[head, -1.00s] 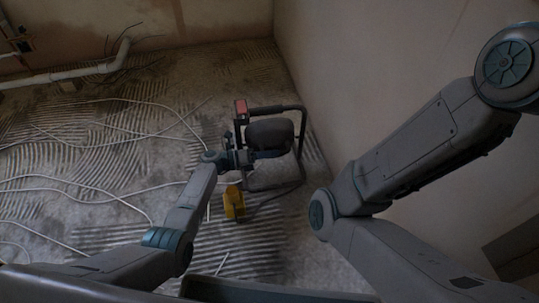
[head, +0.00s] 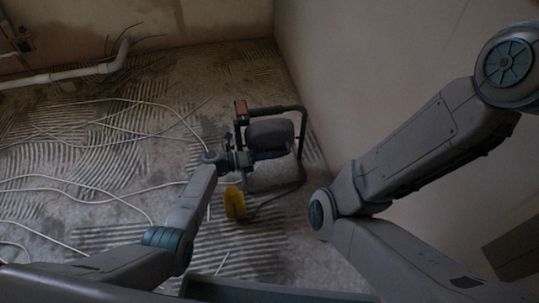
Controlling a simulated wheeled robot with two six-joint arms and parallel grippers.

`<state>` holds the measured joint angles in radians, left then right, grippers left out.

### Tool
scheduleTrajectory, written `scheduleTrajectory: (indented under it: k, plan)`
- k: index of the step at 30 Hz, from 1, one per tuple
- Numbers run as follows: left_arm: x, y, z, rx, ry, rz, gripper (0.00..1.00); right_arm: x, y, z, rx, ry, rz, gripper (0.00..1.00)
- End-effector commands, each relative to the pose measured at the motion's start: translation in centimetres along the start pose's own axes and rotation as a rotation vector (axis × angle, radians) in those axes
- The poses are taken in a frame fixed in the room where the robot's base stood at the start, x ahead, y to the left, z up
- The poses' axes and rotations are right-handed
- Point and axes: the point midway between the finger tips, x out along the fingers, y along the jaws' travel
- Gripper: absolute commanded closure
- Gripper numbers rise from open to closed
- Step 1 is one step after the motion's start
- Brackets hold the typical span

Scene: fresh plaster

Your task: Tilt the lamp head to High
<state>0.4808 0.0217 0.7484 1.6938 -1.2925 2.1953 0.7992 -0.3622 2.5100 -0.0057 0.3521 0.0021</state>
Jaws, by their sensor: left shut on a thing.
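The work lamp stands on the floor near the wall, with a dark rounded lamp head (head: 270,134) inside a black tubular frame (head: 301,140). A small red panel (head: 241,107) shows at the frame's upper left. My left gripper (head: 248,157) is at the left lower side of the lamp head, shut on it; the exact contact of the fingers is too small and dark to see. My right arm comes in from the right, and its gripper is out of view.
A yellow object (head: 234,202) lies on the floor below the lamp, with a dark cable beside it. White cables (head: 110,193) run over the ridged floor at the left. A white pipe (head: 75,73) lies at the back left. The plastered wall (head: 370,70) rises close to the lamp's right.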

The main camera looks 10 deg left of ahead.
Motion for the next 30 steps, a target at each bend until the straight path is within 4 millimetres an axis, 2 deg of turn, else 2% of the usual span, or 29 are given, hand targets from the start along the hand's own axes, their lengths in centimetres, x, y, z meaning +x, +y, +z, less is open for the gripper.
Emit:
scheduleTrajectory:
  k: [12, 18, 30]
  plan:
    - [0.1, 1.4, -1.2, 0.000, -0.003, 0.002, 1.00, -0.3, 0.1, -0.2, 0.000, -0.001, 0.000, 0.64]
    - [0.0, 2.6, -2.1, 0.130, -0.003, 0.002, 1.00, -1.1, 0.3, -0.4, -0.001, -0.017, 0.000, 0.64]
    - [0.0, 4.0, -2.8, 0.126, -0.003, 0.003, 1.00, -1.9, 0.6, -0.6, -0.003, -0.033, -0.001, 0.64]
